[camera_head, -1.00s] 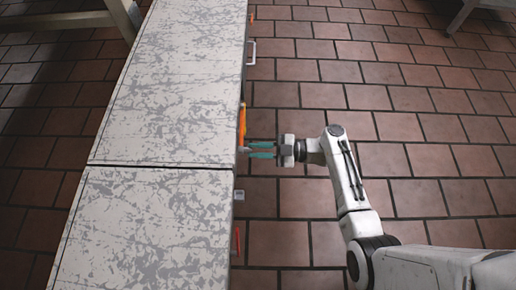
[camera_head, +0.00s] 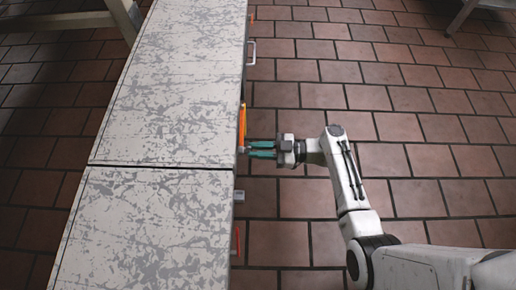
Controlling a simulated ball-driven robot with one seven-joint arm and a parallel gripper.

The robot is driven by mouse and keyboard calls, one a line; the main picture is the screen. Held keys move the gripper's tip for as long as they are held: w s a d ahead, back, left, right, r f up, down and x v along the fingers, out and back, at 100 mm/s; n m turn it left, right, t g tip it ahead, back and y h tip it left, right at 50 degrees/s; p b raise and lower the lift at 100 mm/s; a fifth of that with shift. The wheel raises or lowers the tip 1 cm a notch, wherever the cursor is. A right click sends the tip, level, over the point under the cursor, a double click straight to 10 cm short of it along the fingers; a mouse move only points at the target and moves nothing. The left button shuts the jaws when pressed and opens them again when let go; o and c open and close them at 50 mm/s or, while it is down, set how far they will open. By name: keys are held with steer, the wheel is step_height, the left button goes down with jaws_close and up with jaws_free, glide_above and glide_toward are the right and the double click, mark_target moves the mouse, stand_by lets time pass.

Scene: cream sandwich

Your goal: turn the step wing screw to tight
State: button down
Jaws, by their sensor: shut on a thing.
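The small grey piece (camera_head: 244,150) at the right side face of the long counter looks like the step wing screw; it is tiny here and its wings cannot be made out. My gripper (camera_head: 252,149) reaches it from the right with its teal fingers level and pointing left. The fingers are shut on the screw, and their tips hide part of it. Whether the screw is loose or tight cannot be seen.
The long scratched white counter (camera_head: 170,90) fills the left, with a seam across it. An orange strip (camera_head: 242,121), a light handle (camera_head: 251,52), a grey block (camera_head: 239,196) and a red handle (camera_head: 237,240) sit along its side.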

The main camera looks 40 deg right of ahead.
steer(key=m+p, duration=0.5)
steer(key=m, duration=1.3)
steer(key=shift+m, duration=0.4)
steer(key=shift+f, duration=0.1)
steer(key=c, duration=1.2)
jaws_free()
steer(key=shift+c, duration=0.2)
steer(key=v, duration=1.1)
steer(key=shift+p, duration=0.45)
steer(key=shift+w, duration=0.1)
